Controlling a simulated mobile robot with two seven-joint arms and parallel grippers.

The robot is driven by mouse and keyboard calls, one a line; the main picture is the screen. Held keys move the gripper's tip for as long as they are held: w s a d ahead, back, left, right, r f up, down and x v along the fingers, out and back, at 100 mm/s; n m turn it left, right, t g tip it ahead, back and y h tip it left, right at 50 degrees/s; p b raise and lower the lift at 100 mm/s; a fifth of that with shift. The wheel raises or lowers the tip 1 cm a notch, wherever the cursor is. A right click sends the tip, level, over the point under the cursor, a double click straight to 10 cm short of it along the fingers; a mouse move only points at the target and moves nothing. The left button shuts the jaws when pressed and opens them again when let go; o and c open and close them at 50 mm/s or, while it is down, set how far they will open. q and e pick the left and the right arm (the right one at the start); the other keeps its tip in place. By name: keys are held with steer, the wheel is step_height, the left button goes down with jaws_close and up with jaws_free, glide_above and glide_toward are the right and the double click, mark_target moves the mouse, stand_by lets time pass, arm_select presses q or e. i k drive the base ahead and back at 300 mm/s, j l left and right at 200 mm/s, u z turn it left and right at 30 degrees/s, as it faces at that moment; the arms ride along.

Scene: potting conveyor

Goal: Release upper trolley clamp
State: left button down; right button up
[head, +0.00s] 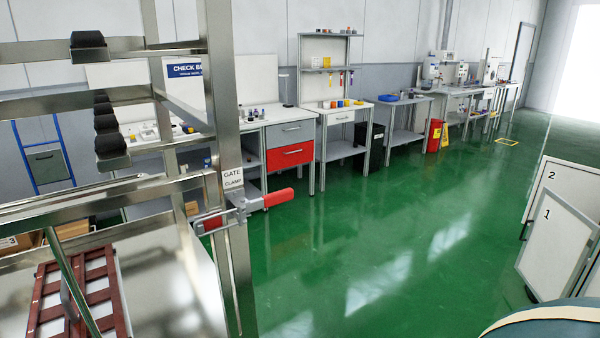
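A metal trolley frame (222,90) fills the left side of the head view. A toggle-type clamp (240,205) with a red handle (278,197) is mounted on its right upright, just under a white label (232,178) reading "GATE CLAMP". The handle points right, nearly level. A second red part (212,223) of the clamp lies left of the post, against the horizontal bar. It is the only clamp I see; I cannot tell whether it is tight. Neither of my grippers is in view.
Inside the trolley, a dark red slotted rack (72,295) sits at the lower left. Black pads (88,40) line the frame. Workbenches (290,135) run along the back wall. Boards marked 1 (550,250) and 2 (565,190) stand at right. The green floor (400,240) between is clear.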

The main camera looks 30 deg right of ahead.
mark_target(275, 198)
steer(key=l, duration=1.5)
